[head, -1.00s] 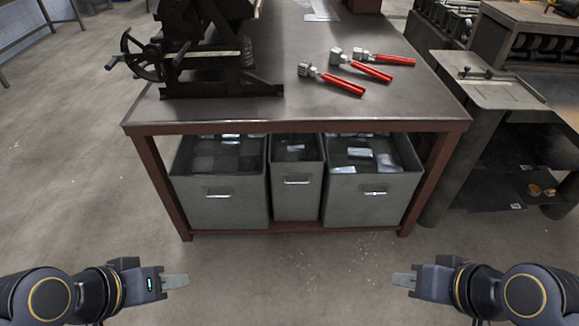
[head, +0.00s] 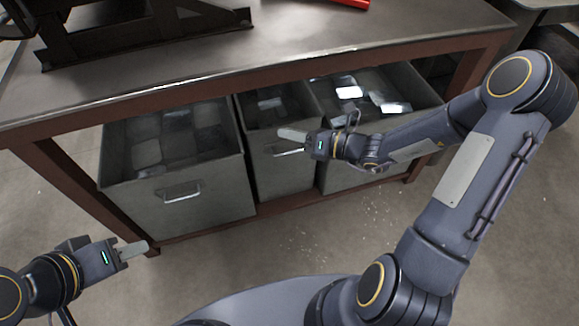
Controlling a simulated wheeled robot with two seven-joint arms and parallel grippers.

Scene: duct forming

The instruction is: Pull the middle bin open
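The middle bin (head: 282,176) is a narrow grey metal bin under the table, between two wider bins. Its front stands roughly in line with theirs. Its bar handle (head: 288,152) is on the upper front wall, partly hidden by my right gripper. My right gripper (head: 292,135) is in front of this bin, its finger pointing left, just above the handle in the picture. I cannot tell whether it touches the handle, and its fingers overlap into one shape. My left gripper (head: 133,249) is low at the left, in front of the left bin, with its fingers also overlapping.
The left bin (head: 170,205) and the right bin (head: 345,178) hold grey and shiny pieces. The table (head: 330,38) with its red-brown frame overhangs the bins. A dark machine (head: 150,30) and a red-handled tool (head: 348,3) are on top.

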